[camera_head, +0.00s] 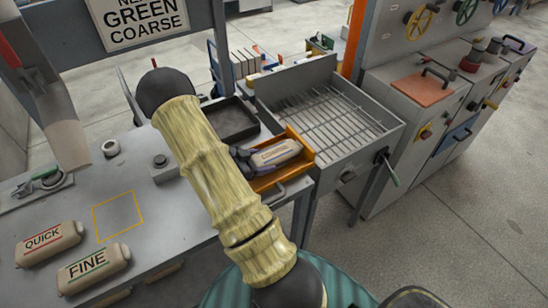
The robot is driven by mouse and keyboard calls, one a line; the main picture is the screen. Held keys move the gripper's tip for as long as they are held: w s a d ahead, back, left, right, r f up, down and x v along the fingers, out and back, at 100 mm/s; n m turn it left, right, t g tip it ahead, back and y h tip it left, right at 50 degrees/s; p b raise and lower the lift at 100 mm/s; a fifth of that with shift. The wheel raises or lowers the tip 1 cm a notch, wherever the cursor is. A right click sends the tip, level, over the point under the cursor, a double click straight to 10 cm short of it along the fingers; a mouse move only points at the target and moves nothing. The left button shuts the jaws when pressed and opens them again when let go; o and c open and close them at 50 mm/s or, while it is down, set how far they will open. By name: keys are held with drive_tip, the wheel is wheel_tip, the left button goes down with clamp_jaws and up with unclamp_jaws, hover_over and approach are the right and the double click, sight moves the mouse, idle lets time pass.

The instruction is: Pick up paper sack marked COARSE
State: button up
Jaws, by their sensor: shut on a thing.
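A tan paper sack (284,150) with a pale label and orange marks lies in the orange tray (300,136) at the right end of the bench. Its lettering is too small to read surely. My gripper (250,160) is at the sack's left end, shut on it; my arm partly hides the gripper. A sign (140,18) at the top left reads GREEN COARSE.
An empty dark tray (225,119) sits behind the orange one. A metal grate box (330,115) stands just right. A yellow outlined square (118,215) on the bench is empty. Grey cabinets (425,115) with valves stand at the right.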

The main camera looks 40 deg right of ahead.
drive_tip(key=shift+w+a+r, duration=0.15)
drive_tip(key=shift+a+r, duration=0.25)
drive_tip(key=r+b+v, duration=0.1)
drive_tip(key=b+v, duration=0.1)
drive_tip(key=v, duration=1.3)
drive_tip(key=shift+d+r, duration=0.2)
drive_tip(key=shift+d, duration=0.1)
drive_tip(key=shift+d, duration=0.15)
